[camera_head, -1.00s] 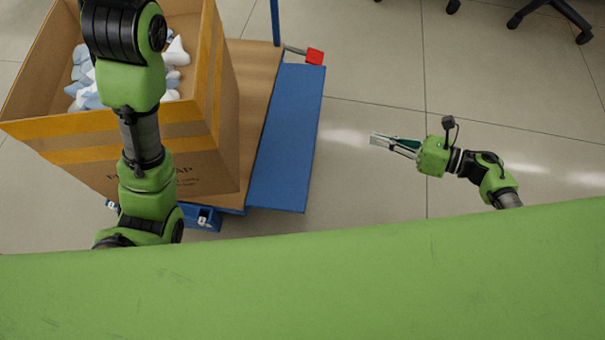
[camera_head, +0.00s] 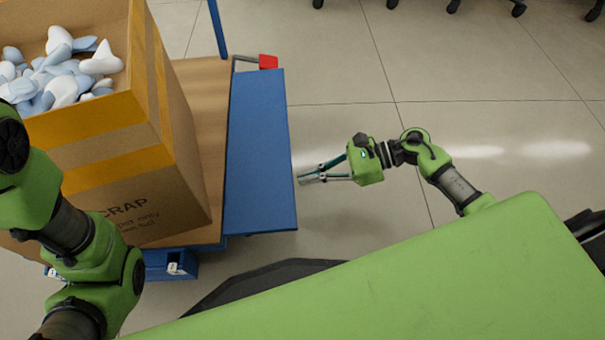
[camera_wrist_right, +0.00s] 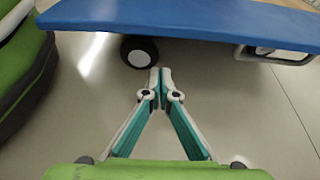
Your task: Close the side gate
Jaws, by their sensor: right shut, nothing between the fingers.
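The side gate (camera_head: 262,150) is a flat blue panel along the right side of the cart. It lies folded outward, beside the wooden deck. In the right wrist view the gate (camera_wrist_right: 200,20) spans the top, beyond my fingertips. A red-tipped latch or handle (camera_head: 268,62) is at its far end. My right gripper (camera_head: 305,179) is shut and empty, just right of the gate's outer edge and apparently not touching it. The right wrist view shows its fingertips (camera_wrist_right: 160,75) together below the gate's edge. My left arm enters at the left; its gripper is out of view.
A cardboard scrap box (camera_head: 130,150) with white and blue pieces stands on the cart's wooden deck (camera_head: 203,95). A blue post (camera_head: 217,28) rises at the far end. A cart wheel (camera_wrist_right: 139,52) shows under the gate. Floor to the right is clear; chair casters (camera_head: 453,6) are far back.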

